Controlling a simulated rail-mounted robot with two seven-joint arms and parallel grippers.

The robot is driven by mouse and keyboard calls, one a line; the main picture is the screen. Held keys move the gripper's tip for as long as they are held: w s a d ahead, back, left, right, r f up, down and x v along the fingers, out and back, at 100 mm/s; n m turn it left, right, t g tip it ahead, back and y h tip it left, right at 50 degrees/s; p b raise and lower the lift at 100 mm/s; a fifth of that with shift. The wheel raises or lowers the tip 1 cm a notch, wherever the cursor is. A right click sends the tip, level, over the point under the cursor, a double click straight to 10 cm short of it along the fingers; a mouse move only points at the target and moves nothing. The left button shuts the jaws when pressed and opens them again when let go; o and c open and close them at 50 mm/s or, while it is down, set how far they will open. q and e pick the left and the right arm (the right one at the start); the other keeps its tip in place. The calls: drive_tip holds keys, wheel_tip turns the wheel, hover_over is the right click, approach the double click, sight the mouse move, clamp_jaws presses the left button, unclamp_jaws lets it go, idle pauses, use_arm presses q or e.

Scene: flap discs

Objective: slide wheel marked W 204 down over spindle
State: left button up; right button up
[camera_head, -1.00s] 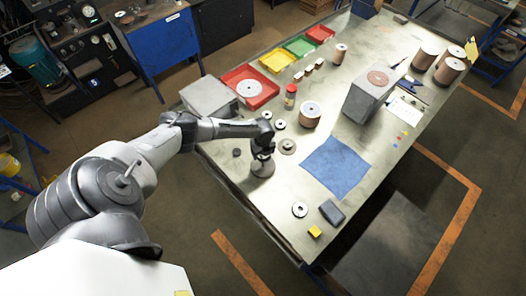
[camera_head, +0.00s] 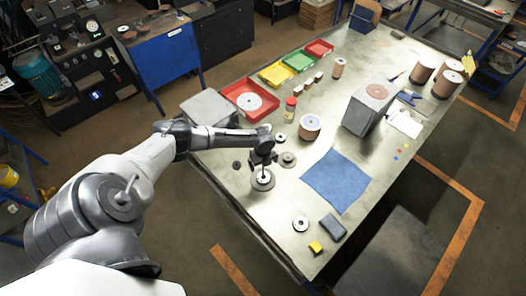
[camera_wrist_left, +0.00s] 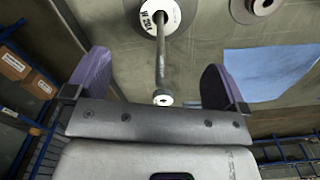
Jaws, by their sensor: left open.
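The wheel marked W 204 (camera_wrist_left: 158,14) has a white label ring with dark print, partly cut off by the top edge of the left wrist view. The spindle (camera_wrist_left: 160,62) passes through its centre hole, and the wheel sits low around it. In the head view the wheel (camera_head: 263,181) is a grey disc with a pale centre near the table's left edge. My left gripper (camera_head: 263,160) is above it, open and empty. In the wrist view the spindle's pale top end lies between the spread fingers of the gripper (camera_wrist_left: 152,82), apart from both. My right gripper is not in view.
Another disc on a post (camera_head: 288,159) stands close behind. A blue cloth (camera_head: 336,181) lies to the right. A loose washer-like disc (camera_head: 300,223), a dark box (camera_head: 332,228) and a yellow block (camera_head: 315,247) are in front. A red tray (camera_head: 250,98) stands behind.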

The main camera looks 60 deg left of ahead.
use_arm(q)
wheel_tip(320, 180, up, 11)
drive_tip(key=shift+f+b, duration=0.2)
drive_tip(key=shift+b, duration=0.4)
idle(0.3)
